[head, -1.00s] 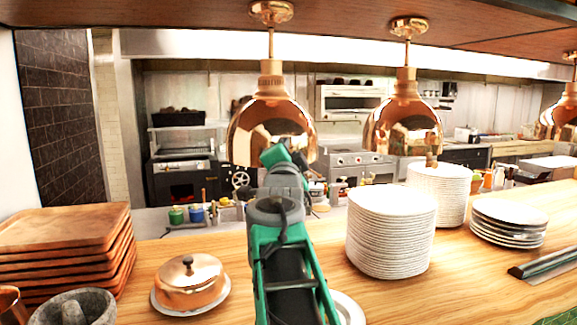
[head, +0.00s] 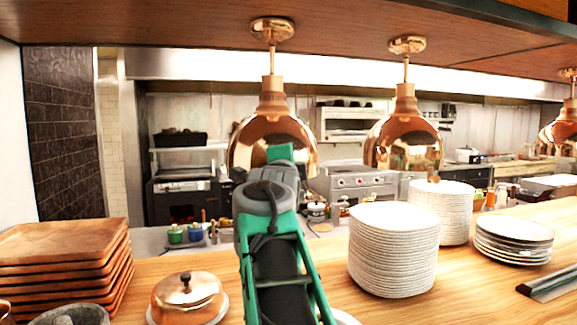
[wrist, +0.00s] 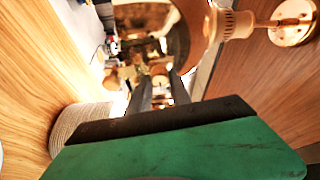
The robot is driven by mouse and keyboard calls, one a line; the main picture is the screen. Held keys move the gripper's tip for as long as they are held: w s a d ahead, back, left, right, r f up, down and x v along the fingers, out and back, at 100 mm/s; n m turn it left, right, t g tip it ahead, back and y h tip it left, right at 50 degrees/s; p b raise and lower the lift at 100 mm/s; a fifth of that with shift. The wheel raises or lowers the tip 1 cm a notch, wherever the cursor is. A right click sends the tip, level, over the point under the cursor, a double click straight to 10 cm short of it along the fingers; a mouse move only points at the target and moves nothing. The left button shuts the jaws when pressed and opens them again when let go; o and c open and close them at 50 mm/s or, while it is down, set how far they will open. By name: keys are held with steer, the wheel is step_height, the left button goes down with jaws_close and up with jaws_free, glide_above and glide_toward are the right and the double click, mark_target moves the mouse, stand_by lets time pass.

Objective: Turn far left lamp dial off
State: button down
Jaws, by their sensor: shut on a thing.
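The far left copper lamp (head: 255,135) hangs from the wooden overhang in the head view, with my arm crossing in front of its shade. In the wrist view its polished shade (wrist: 160,20) fills the upper middle, and its ribbed neck (wrist: 228,24) is to the right. My gripper (wrist: 160,82) has its two dark fingers pointing at the shade, a little apart at the tips. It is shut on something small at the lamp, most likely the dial. The dial itself is hidden between the fingers and is not clearly seen. In the head view my fingers are hidden behind the arm.
A second copper lamp (head: 402,140) hangs to the right, and a third (head: 562,130) at the right edge. The wooden overhang (head: 180,25) is close above.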

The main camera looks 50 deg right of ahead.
steer(key=c, duration=1.2)
jaws_free()
steer(key=b+v, duration=0.2)
steer(key=v, duration=0.5)
steer(key=shift+s+a, duration=0.15)
steer(key=shift+a, duration=0.2)
